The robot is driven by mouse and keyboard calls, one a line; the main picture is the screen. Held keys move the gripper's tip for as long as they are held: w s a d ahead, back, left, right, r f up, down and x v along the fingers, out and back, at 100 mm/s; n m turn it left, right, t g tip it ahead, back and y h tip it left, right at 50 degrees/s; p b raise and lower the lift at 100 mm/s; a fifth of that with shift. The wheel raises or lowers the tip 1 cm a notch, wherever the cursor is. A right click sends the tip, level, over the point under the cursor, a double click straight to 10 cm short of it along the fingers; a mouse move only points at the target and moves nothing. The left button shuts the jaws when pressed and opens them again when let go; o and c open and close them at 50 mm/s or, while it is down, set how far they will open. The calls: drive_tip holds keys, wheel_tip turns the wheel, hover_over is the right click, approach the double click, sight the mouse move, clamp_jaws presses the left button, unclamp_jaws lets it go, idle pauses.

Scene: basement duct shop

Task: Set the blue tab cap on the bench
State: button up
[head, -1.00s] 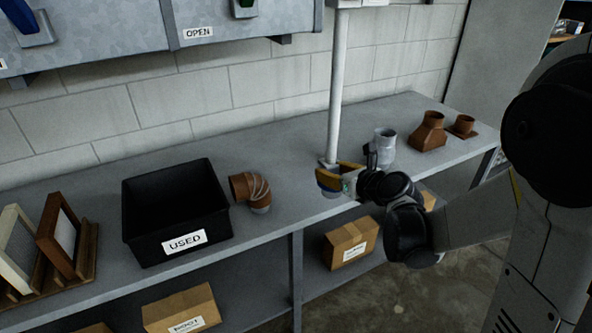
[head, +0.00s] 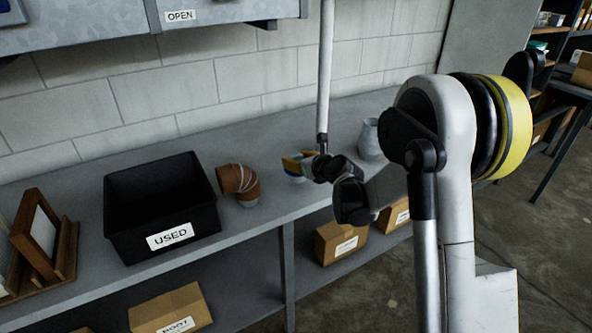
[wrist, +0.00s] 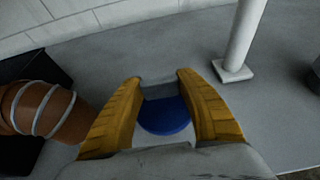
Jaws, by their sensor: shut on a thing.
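The blue tab cap (wrist: 165,116) sits between the yellow fingers of my gripper (wrist: 160,100) in the wrist view. Its blue round face and a grey tab-like part show between the fingertips. In the head view my gripper (head: 298,165) is shut on the cap, low over the grey bench (head: 265,145), just right of the brown elbow. The cap is small and partly hidden there. I cannot tell whether it touches the bench top.
The brown elbow duct (head: 240,184) stands close left of my gripper, beside the black USED bin (head: 165,242). A white post (head: 325,80) rises behind my gripper. A grey metal fitting (head: 370,140) stands to the right. Bare bench lies behind the gripper.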

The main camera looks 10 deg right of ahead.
drive_tip(key=shift+f+b, duration=0.45)
drive_tip(key=shift+f, duration=1)
drive_tip(key=shift+f, duration=0.15)
drive_tip(key=o, duration=1.1)
drive_tip(key=shift+o, duration=0.2)
